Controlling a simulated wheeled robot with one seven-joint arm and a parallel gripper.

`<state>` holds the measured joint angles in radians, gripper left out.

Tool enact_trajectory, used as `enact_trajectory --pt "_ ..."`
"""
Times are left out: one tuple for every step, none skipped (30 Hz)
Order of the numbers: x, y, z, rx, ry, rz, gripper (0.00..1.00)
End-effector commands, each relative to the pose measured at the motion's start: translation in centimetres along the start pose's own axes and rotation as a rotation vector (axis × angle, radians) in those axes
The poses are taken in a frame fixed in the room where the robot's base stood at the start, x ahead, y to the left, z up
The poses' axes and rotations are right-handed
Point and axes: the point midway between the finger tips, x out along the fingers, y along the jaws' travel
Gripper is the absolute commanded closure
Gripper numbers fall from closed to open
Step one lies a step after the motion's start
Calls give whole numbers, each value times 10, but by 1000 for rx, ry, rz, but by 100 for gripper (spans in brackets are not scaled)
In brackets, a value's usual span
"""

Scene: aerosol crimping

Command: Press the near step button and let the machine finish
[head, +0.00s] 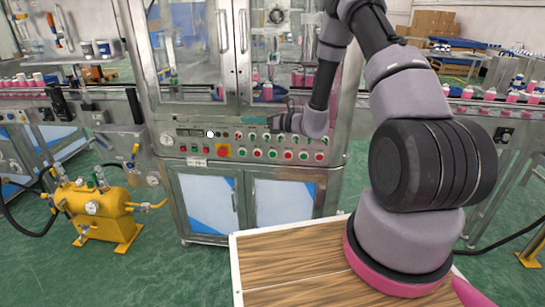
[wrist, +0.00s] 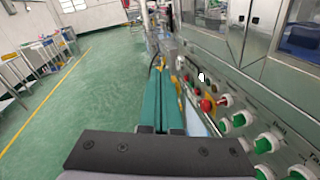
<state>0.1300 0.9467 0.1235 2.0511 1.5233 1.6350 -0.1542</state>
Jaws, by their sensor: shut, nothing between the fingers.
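The crimping machine's control panel (head: 258,158) carries rows of green and red buttons. A bright white round spot (head: 210,133) stands out on the panel's upper left; it also shows in the wrist view (wrist: 201,77). The labels are too small to read, so I cannot tell which is the near step button. My gripper (head: 246,120) lies sideways along the top of the panel, pointing left. Its teal fingers (wrist: 160,72) are shut and empty. The fingertips are to the right of the white spot and apart from it.
A red emergency stop on a yellow plate (head: 224,151) sits below the white spot. Glass doors (head: 188,60) are above the panel. Conveyors with pink cans (head: 490,94) run at both sides. A yellow pump unit (head: 95,210) stands on the floor at left.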

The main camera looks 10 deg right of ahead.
Motion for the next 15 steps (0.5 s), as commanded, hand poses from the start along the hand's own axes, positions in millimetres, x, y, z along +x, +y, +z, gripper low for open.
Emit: enact_trajectory --pt "-2 -19 -32 78 -25 -67 100" --pt "-3 -29 -48 119 -41 -109 100" --pt "-6 -43 -69 169 -63 -168 100" --pt "-10 -52 -86 207 -78 -211 100" --pt "-13 -61 -102 241 -90 -253 100" --pt "-18 -71 -123 281 -107 -306 100" --pt "-23 -77 -137 309 -117 -343 100" --pt "-27 -82 -151 333 -126 -378 100" --pt "-33 -88 -167 360 -136 -420 100" --pt "-37 -92 -177 377 -143 -448 100" --pt "-40 -95 -187 391 -148 -473 100" --pt "-44 -97 -198 407 -153 -499 100" --pt "-47 -99 -204 417 -157 -517 100" --pt "-49 -101 -209 425 -159 -531 100" --pt "-52 -102 -214 432 -163 -546 100"
